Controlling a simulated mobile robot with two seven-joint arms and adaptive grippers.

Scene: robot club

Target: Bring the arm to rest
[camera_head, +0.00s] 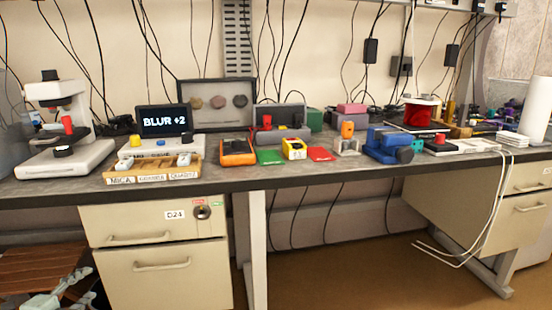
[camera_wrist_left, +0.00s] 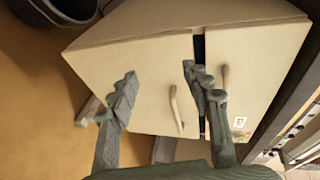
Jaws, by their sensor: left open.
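My left gripper (camera_head: 62,292) shows at the lower left corner of the head view, low beside the drawer cabinet and in front of dark wooden slats. It is partly cut off by the picture's edge. In the left wrist view my left gripper (camera_wrist_left: 158,74) has its two grey fingers spread wide, with nothing between them. The beige drawer cabinet (camera_wrist_left: 150,60) fills the view behind the fingers; I cannot tell the exact gap. It also shows in the head view (camera_head: 150,240), under the bench. My right gripper is in neither view.
The bench (camera_head: 330,175) carries a microscope-like device (camera_head: 68,130), a screen (camera_head: 165,121) reading "BLUR +2", a wooden sample tray (camera_head: 152,168) and a blue vise-like tool (camera_head: 388,145). White cables (camera_head: 485,215) hang at right. A dark bin (camera_wrist_left: 65,12) stands near the cabinet. Open floor lies under the bench.

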